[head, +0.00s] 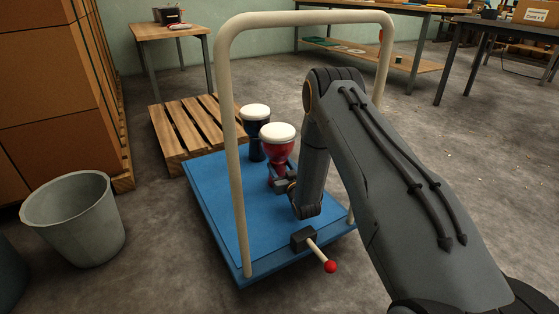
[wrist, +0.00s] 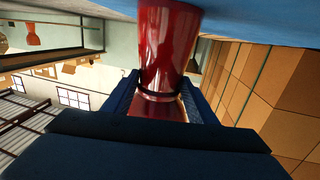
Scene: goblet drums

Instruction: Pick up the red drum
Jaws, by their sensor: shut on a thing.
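The red drum (head: 278,152), a goblet shape with a white head, stands upright over the blue deck of a cart (head: 215,200). My gripper (head: 284,184) is at its lower, narrow part, on the near side. In the wrist view, the red drum (wrist: 168,45) sits between the two dark blue fingers of my gripper (wrist: 162,92), which are shut on it. Part of its lower body is hidden by my gripper in the head view. I cannot tell whether its base touches the deck.
A dark blue drum (head: 255,135) with a white head stands just behind and left of the red one. The cart's cream hoop handle (head: 228,130) rises around this area. A red-knobbed lever (head: 330,266) juts out in front. A wooden pallet (head: 190,125) lies behind left.

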